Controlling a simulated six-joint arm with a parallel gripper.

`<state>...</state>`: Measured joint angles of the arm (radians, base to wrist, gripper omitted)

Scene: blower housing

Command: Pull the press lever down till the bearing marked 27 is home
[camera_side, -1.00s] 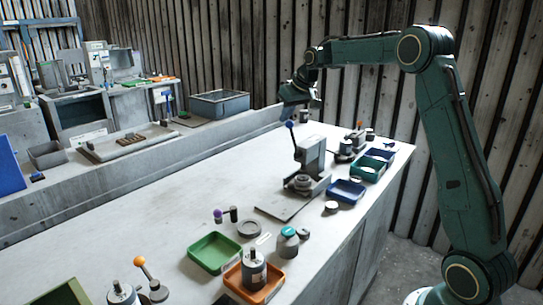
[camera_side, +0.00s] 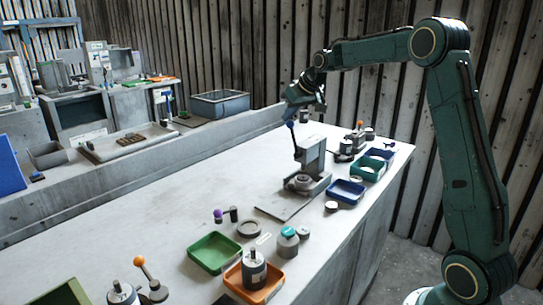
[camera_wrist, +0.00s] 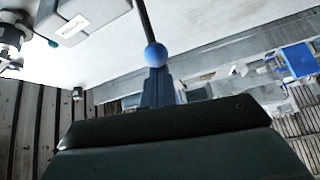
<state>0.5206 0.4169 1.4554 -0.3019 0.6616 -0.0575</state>
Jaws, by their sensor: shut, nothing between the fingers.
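The grey press (camera_side: 312,162) stands on the bench with its lever (camera_side: 295,138) pointing up, tilted slightly left. The lever ends in a blue ball knob (camera_side: 290,124), which also shows in the wrist view (camera_wrist: 155,55). My gripper (camera_side: 293,114) is shut and empty, its fingertips right at the knob from above. In the wrist view the blue-grey fingers (camera_wrist: 157,88) end at the knob; I cannot tell whether they touch it. A round part (camera_side: 302,180) sits low in the press; no mark 27 is readable.
A blue tray (camera_side: 346,191) and a teal tray (camera_side: 368,173) stand right of the press. A green tray (camera_side: 214,252), an orange tray (camera_side: 253,284) and an orange-knobbed lever (camera_side: 139,261) are in front. The bench left of the press is largely clear.

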